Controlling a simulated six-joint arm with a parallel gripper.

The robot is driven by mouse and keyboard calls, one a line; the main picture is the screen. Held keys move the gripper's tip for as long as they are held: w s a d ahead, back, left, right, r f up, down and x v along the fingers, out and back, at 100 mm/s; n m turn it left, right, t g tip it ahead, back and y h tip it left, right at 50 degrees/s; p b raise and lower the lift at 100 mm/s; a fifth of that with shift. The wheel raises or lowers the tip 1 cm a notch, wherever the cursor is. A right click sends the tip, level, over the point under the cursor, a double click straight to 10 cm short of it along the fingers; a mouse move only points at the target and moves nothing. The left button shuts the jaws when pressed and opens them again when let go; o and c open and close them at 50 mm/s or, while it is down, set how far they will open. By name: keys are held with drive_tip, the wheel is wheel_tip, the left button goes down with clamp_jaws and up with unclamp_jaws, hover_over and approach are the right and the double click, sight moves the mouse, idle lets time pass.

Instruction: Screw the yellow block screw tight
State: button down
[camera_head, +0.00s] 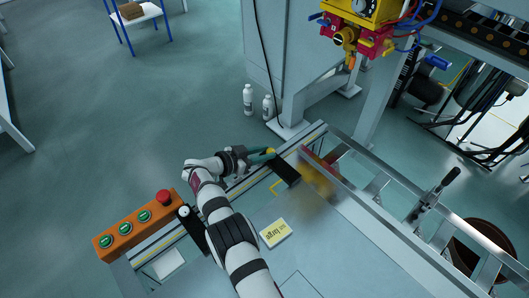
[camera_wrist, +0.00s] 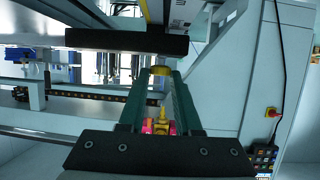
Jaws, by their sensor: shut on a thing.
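My gripper (camera_head: 268,154) is at the upper edge of the panel fixture in the head view, with its green fingers reaching to the right. It is shut on a small yellow piece, the yellow block screw (camera_head: 271,150), at its fingertips. In the wrist view the two green fingers (camera_wrist: 160,78) run forward and the yellow block screw (camera_wrist: 161,70) shows between their tips. A black bar (camera_head: 286,173) lies just below and right of the fingertips. The screw's thread and its seat are hidden, so I cannot tell how deep it sits.
An orange button box (camera_head: 137,226) with green buttons and a red knob stands at the lower left. A yellow label plate (camera_head: 274,233) lies on the panel. A metal frame with a lever (camera_head: 436,187) is on the right. A red and yellow unit (camera_head: 356,35) hangs above.

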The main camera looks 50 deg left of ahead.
drive_tip(key=c, duration=0.6)
unclamp_jaws()
drive_tip(key=shift+s+r, duration=0.1)
drive_tip(key=d+v, duration=0.1)
drive_tip(key=v, duration=1.4)
drive_tip(key=shift+s+a, duration=0.3)
drive_tip(key=shift+a, duration=0.1)
drive_tip(key=shift+r, duration=0.1)
